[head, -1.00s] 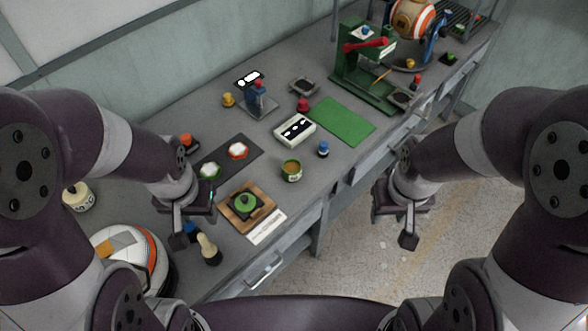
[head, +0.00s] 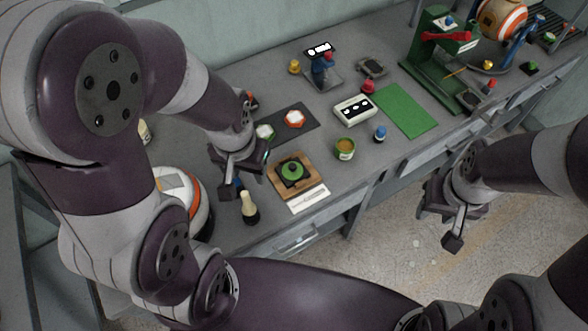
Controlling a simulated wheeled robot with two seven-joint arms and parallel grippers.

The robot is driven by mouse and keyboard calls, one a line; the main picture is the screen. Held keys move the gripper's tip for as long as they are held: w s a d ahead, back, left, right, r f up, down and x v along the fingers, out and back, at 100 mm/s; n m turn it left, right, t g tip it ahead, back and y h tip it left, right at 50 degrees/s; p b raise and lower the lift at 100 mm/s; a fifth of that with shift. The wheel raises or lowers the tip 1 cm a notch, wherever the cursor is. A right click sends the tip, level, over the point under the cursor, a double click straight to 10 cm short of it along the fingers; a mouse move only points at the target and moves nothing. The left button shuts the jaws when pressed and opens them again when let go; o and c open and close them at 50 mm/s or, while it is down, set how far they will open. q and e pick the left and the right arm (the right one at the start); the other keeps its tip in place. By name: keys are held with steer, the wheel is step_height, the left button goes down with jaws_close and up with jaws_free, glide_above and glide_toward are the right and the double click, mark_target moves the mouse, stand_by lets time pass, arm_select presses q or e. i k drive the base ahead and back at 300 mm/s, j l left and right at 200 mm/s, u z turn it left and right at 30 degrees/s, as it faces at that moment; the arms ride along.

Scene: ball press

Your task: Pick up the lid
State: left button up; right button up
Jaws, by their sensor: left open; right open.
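A round green piece with a dark knob (head: 292,171) sits on a square wooden board (head: 276,185). A green-and-white round piece (head: 265,132) and an orange-and-white one (head: 294,118) lie on a dark mat (head: 313,126). An open green can (head: 344,149) stands to the right of the board. I cannot tell for sure which piece is the lid. My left gripper (head: 232,182) is open and empty, just left of the board and apart from it. My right gripper (head: 453,226) is open and empty, in front of the bench over the floor.
A pale-topped dark bottle-like tool (head: 249,207) and a white-and-orange ball (head: 190,198) are near my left gripper. A white label (head: 309,199) lies before the board. A white box (head: 354,110), green mat (head: 403,109) and green press (head: 432,60) stand further right.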

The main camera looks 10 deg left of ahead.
mark_target(292, 170)
steer(key=i+l+u, duration=0.25)
steer(key=l, duration=0.15)
steer(key=i+l+u, duration=0.1)
steer(key=l+u, duration=0.2)
steer(key=l, duration=0.15)
steer(key=i+l+u, duration=0.1)
steer(key=l+u, duration=0.15)
steer(key=l, duration=0.2)
steer(key=i+l+u, duration=0.1)
steer(key=l+u, duration=0.15)
steer(key=l, duration=0.25)
